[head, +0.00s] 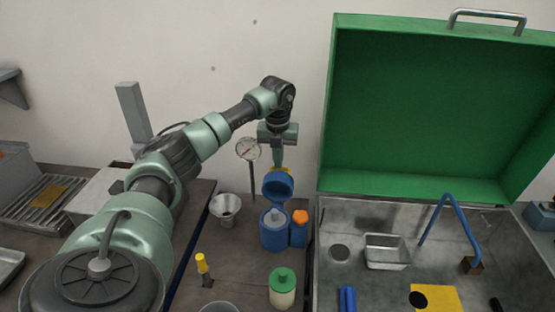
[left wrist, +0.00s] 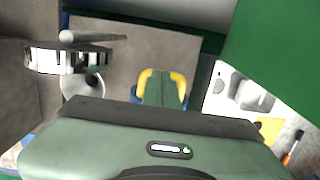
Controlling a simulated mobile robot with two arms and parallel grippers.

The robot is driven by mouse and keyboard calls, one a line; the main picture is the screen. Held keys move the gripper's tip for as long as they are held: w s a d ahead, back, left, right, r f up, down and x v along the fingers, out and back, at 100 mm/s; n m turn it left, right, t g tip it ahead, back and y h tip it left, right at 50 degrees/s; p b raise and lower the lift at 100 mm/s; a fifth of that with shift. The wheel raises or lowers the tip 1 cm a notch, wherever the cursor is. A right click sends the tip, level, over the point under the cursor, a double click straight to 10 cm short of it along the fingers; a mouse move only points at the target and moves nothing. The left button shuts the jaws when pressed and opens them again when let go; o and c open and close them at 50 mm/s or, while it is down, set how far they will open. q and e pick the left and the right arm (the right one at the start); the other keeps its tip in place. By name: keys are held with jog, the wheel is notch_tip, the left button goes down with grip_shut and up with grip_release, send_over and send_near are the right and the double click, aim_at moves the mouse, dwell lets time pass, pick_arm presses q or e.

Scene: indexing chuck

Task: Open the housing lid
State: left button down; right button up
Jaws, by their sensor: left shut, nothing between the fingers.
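A small blue housing (head: 274,236) stands on the dark bench left of the metal worktop. Its round blue lid (head: 277,187) is tilted up above it, showing its underside, and a grey piece (head: 275,218) shows in the opening. My left gripper (head: 279,167) is shut and empty, pointing down at the top edge of the raised lid; I cannot tell whether it touches. In the left wrist view, the shut fingers (left wrist: 163,92) have yellow around them and a little blue beside them. My right gripper is not in view.
A large green lid (head: 420,110) stands upright behind the metal worktop (head: 345,290). A dial gauge (head: 248,149) and a funnel (head: 225,206) are left of the housing. An orange-capped blue bottle (head: 299,229) stands close at its right, a green-capped jar (head: 283,290) in front.

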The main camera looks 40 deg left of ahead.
pick_arm(q)
jog(key=shift+w+a+f+g+h, duration=0.5)
jog(key=shift+w+f+g, duration=0.1)
jog(key=shift+w, duration=0.05)
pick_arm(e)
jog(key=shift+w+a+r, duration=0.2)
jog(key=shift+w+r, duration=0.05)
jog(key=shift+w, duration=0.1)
pick_arm(q)
jog(key=shift+r, duration=0.15)
